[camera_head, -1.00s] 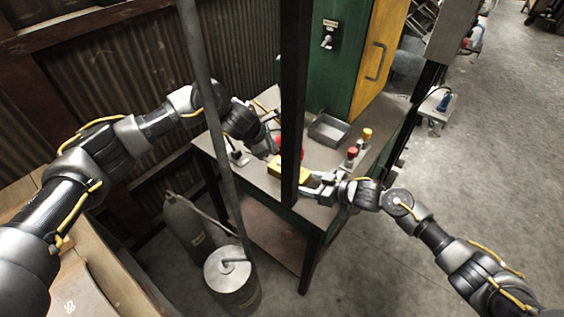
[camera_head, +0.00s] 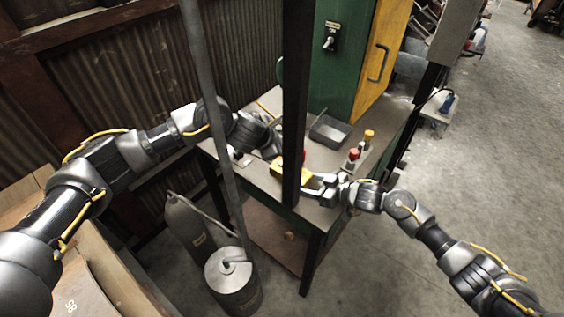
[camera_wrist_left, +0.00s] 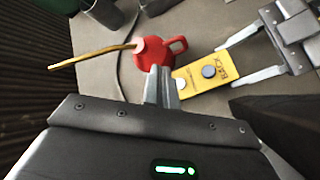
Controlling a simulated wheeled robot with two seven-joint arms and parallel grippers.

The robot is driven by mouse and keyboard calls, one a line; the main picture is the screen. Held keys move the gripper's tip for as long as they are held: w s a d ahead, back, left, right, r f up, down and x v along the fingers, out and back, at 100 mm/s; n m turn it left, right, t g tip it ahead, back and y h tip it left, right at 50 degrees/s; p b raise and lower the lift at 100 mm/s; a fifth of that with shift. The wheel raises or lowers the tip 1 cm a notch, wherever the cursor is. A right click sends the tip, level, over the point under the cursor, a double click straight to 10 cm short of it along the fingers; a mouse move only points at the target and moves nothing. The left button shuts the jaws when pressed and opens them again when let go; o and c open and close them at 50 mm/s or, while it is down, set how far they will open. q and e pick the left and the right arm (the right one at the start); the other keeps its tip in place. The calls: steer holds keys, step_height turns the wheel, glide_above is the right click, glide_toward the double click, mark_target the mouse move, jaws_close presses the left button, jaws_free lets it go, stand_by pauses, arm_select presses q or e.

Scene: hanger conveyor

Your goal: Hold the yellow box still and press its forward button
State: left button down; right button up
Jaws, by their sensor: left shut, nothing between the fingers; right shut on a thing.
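The yellow box (camera_wrist_left: 217,67) lies on the grey table, with a dark round button beside its "BACK" lettering and a pale round button (camera_wrist_left: 181,84) nearer its left end. In the head view the dark post partly hides the box (camera_head: 280,171). My right gripper (camera_wrist_left: 240,62) is shut on the box, its fingers along the two sides of the right end; it also shows in the head view (camera_head: 316,180). My left gripper (camera_wrist_left: 160,84) is shut and empty, its tips at the box's left end, close beside the pale button. Whether they touch it I cannot tell.
A red watering can (camera_wrist_left: 160,50) with a long spout stands just beyond the left fingertips. A grey tray (camera_head: 330,130) and small red-topped (camera_head: 352,157) and yellow-topped (camera_head: 368,138) items stand farther back. A dark post (camera_head: 294,110) rises in front of the table.

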mark_target(279, 164)
arm_select(q)
steer(key=shift+f, duration=2.95)
steer(key=shift+f, duration=0.2)
steer(key=shift+f, duration=0.25)
